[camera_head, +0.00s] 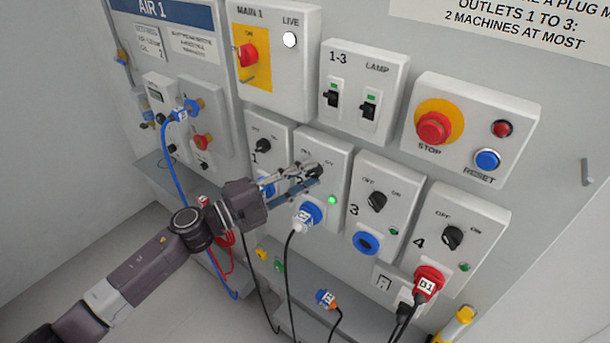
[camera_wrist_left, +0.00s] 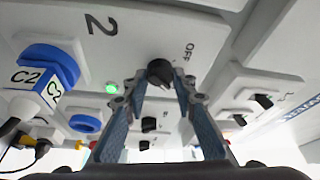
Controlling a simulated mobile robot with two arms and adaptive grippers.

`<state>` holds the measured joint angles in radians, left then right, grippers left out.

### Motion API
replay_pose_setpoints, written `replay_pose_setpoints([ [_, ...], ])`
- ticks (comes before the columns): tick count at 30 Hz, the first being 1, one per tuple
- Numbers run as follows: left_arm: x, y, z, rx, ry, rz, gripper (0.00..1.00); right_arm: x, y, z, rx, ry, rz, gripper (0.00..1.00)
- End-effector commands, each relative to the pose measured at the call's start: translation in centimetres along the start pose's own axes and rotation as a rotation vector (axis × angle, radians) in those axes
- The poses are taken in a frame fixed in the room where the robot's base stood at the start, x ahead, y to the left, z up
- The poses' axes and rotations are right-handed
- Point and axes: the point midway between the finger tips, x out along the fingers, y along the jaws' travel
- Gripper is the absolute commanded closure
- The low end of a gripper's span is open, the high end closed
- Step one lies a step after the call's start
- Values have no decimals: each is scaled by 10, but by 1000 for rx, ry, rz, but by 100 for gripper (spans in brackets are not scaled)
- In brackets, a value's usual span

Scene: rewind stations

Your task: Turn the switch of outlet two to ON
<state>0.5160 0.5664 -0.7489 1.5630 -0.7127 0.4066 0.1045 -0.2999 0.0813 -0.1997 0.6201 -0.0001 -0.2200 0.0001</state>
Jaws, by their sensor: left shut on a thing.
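The outlet two box (camera_head: 338,158) carries a dark rotary switch (camera_wrist_left: 160,70) marked OFF on one side. My left gripper (camera_head: 316,175) is at this switch. In the left wrist view its two fingertips (camera_wrist_left: 158,82) are shut on the sides of the knob. The fingers hide most of the switch in the head view, and I cannot tell its exact angle. The green lamp (camera_head: 332,200) of outlet two is lit; it also glows in the wrist view (camera_wrist_left: 112,88). A blue plug (camera_head: 309,212) sits in this outlet, labelled C2 in the wrist view (camera_wrist_left: 48,72). My right gripper is not in view.
Outlet one's switch (camera_head: 263,146) is close on the left, outlet three's switch (camera_head: 377,201) on the right. Outlet four holds a red plug (camera_head: 428,283). Two breakers (camera_head: 333,95) and the red STOP button (camera_head: 433,127) are above. A black cable (camera_head: 292,262) hangs below.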

Motion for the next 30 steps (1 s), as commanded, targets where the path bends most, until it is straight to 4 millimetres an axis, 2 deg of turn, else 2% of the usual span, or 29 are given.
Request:
replay_pose_setpoints([
  [2,0,1,0,2,0,2,99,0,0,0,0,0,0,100],
  [3,0,1,0,2,0,2,74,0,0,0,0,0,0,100],
  [8,0,1,0,1,0,2,57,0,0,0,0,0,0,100],
  [16,-1,1,0,0,0,1,57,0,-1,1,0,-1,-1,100],
  [20,-11,2,0,-2,-1,2,57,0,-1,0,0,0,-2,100],
  [30,-80,3,0,-2,-1,5,57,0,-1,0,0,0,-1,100],
])
